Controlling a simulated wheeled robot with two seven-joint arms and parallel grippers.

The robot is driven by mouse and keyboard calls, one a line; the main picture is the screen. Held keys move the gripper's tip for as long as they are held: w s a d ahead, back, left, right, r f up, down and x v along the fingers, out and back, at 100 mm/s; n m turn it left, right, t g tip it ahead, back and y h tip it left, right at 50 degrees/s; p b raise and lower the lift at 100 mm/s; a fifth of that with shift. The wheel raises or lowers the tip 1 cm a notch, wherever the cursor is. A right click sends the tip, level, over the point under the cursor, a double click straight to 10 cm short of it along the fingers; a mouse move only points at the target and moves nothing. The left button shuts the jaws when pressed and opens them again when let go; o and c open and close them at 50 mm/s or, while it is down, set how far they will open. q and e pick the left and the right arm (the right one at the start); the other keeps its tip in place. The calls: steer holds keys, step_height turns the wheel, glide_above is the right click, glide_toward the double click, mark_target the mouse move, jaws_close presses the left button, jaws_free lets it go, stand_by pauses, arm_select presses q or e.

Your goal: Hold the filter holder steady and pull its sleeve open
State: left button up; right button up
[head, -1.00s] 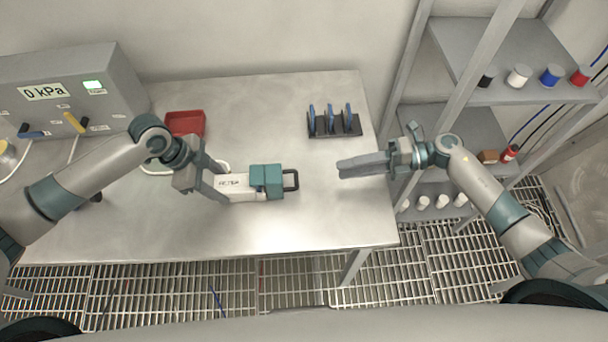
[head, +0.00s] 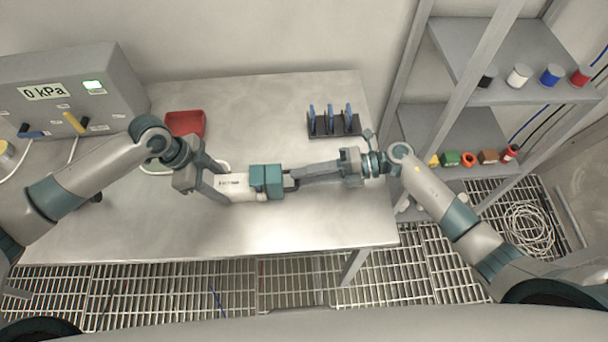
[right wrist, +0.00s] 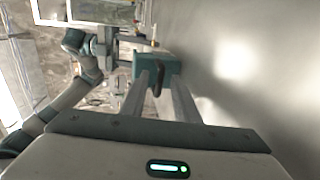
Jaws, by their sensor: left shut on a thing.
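The filter holder has a white body (head: 240,186) with small lettering and lies level over the table. Its teal sleeve (head: 266,180) is around the right end, with a dark loop handle on that end. My left gripper (head: 217,182) is shut on the left end of the white body. My right gripper (head: 292,178) points left, its fingertips at the handle. In the right wrist view, the dark handle (right wrist: 157,84) sits between the two parted fingers, in front of the teal sleeve (right wrist: 150,64). Whether a finger touches the handle is unclear.
A red tray (head: 186,123) and a black rack (head: 335,124) with blue-edged plates stand behind on the steel table (head: 250,100). A pressure box (head: 65,95) reading 0 kPa is at the left. Shelves (head: 460,130) with small coloured items stand right. The table front is clear.

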steer(key=shift+a, duration=0.2)
jaws_close()
stand_by(1.4)
